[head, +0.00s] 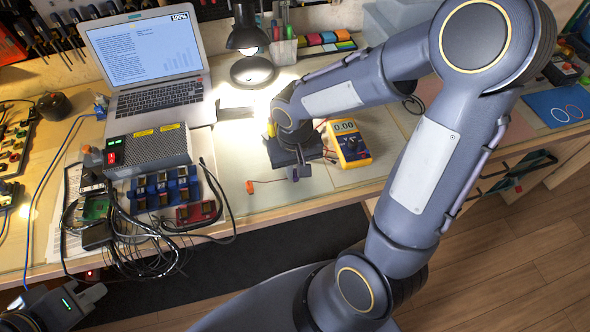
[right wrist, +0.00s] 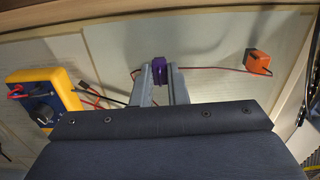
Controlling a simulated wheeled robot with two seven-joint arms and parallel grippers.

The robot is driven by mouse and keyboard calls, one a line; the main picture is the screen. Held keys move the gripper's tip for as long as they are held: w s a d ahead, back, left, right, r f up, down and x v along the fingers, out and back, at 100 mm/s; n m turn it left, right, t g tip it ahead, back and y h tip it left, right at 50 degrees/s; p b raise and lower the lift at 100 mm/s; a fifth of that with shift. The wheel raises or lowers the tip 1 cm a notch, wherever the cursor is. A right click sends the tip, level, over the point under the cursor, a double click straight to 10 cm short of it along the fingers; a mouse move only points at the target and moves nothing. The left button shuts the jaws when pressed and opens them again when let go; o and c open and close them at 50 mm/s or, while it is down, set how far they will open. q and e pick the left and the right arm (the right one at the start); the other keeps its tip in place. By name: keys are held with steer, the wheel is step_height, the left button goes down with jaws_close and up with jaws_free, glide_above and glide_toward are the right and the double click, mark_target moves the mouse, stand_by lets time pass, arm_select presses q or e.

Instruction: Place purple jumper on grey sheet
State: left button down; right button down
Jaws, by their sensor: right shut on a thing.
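My right gripper (right wrist: 159,84) is shut on a small purple jumper (right wrist: 158,68), which shows between its fingertips in the right wrist view. In the head view this gripper (head: 300,172) hangs over the front part of the bench, left of the multimeter, and the jumper is hidden there. A pale greyish sheet (head: 284,198) lies on the bench under and around the gripper. I cannot tell whether the jumper touches it. My left gripper (head: 84,300) is at the lower left, in front of the bench; its jaw opening is unclear.
A yellow multimeter (head: 349,144) with leads stands right of the gripper. An orange piece on a red wire (right wrist: 257,63) lies nearby. A grey power supply (head: 148,150), boards and tangled black cables crowd the left. A lamp (head: 250,45) and laptop (head: 150,60) stand behind.

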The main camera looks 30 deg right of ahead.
steer(key=shift+f, duration=0.25)
steer(key=shift+f, duration=0.2)
steer(key=c, duration=1.4)
jaws_free()
steer(key=shift+c, duration=0.2)
steer(key=shift+r, duration=0.15)
